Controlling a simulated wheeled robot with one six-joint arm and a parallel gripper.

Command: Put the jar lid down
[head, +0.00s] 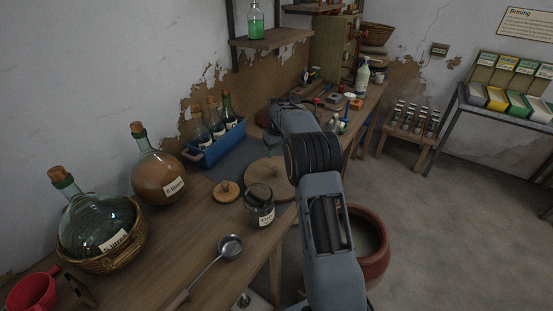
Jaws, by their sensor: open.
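A small round wooden lid with a knob (226,192) lies flat on the wooden bench, left of the glass jar (260,208). The jar stands upright with a label on its front, and no lid shows on its mouth. A larger round wooden lid with a knob (278,182) lies just behind the jar, partly hidden by my arm.
A ladle (229,248) lies on the near bench. Demijohns stand left, one in a basket (104,261), one bare (158,172). A blue crate of bottles (214,153) stands against the wall. A terracotta crock (374,265) stands on the floor, right of my arm.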

